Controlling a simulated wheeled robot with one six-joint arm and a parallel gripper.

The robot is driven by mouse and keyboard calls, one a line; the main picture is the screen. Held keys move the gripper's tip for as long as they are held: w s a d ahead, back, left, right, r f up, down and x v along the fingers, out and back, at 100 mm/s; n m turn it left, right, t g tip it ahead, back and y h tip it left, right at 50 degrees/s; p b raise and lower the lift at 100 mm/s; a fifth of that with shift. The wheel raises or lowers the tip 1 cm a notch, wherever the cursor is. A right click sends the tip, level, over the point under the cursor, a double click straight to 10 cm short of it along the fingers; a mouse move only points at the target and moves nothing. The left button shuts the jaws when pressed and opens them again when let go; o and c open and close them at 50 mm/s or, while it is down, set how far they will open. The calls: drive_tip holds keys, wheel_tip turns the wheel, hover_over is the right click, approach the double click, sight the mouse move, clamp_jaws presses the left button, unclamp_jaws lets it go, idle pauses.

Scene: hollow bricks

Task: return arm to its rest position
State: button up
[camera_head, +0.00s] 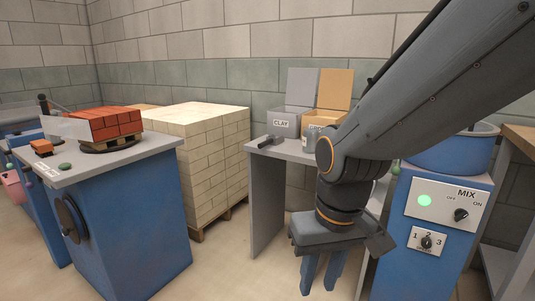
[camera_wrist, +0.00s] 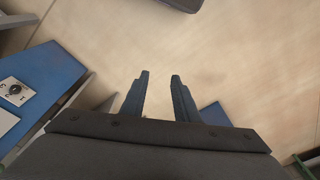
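My gripper (camera_head: 322,272) hangs at the end of my arm, pointing down, in front of a grey table and beside the blue mixing machine (camera_head: 430,215). In the wrist view my gripper (camera_wrist: 160,78) shows two fingers apart with only bare floor between them. It is open and holds nothing. My arm comes in from the upper right of the head view and hides part of the grey table and the mixer.
A blue machine (camera_head: 130,225) with red bricks (camera_head: 108,124) on a round plate stands at left. A pallet of pale bricks (camera_head: 212,160) stands behind. The grey table (camera_head: 266,150) carries a clay box (camera_head: 290,122) and another box. Floor (camera_head: 222,262) between them is clear.

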drive_tip(key=s+r+n+g+p, duration=0.1)
drive_tip(key=s+r, duration=0.1)
drive_tip(key=s, duration=0.3)
drive_tip(key=d+r+m+p, duration=0.3)
drive_tip(key=d+r+p, duration=0.7)
drive_tip(key=p, duration=1)
wheel_tip(320, 180, up, 2)
drive_tip(key=shift+s+r+h, duration=0.1)
drive_tip(key=shift+s+h, duration=0.1)
drive_tip(key=shift+h, duration=0.2)
drive_tip(key=shift+d+m, duration=0.1)
drive_tip(key=shift+m, duration=0.2)
